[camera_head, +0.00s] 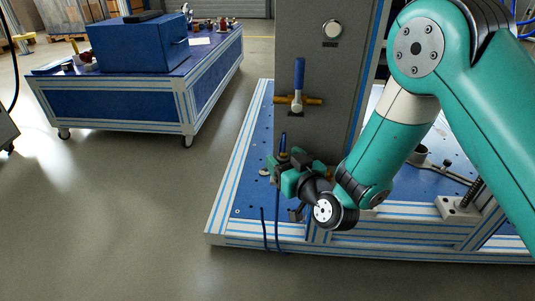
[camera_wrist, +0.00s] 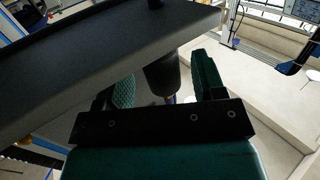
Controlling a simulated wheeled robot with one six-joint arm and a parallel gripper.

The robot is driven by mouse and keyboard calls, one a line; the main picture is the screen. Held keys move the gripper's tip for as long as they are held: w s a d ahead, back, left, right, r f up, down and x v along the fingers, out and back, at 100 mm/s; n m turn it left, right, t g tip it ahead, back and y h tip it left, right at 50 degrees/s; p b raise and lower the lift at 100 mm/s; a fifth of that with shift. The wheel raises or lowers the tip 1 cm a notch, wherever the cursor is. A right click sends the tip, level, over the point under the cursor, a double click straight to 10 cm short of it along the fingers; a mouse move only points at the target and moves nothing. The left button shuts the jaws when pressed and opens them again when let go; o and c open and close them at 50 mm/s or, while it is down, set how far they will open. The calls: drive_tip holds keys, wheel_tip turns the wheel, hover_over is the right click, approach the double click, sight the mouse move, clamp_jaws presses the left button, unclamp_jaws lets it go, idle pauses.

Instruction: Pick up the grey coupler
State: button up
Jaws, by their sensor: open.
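In the wrist view, a dark grey cylinder (camera_wrist: 161,78), which looks like the grey coupler, sits between the two teal fingers of my gripper (camera_wrist: 166,88). The fingers stand apart on either side of it. I cannot tell whether either one touches it. In the head view my gripper (camera_head: 284,170) is low in front of the grey panel, above the blue bench top. The coupler itself is not clearly seen there, as the jaws and wrist cover that spot.
The tall grey panel (camera_head: 318,75) rises close behind my gripper, with a blue-handled brass valve (camera_head: 298,88). Thin blue hoses (camera_head: 277,230) hang over the bench's front edge. A second blue bench (camera_head: 120,105) stands at the left, with clear floor between.

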drive_tip(key=shift+w, duration=0.15)
drive_tip(key=shift+a+f, duration=0.1)
drive_tip(key=shift+c, duration=0.4)
drive_tip(key=shift+a, duration=0.2)
drive_tip(key=c, duration=0.9)
drive_tip(key=shift+o, duration=0.2)
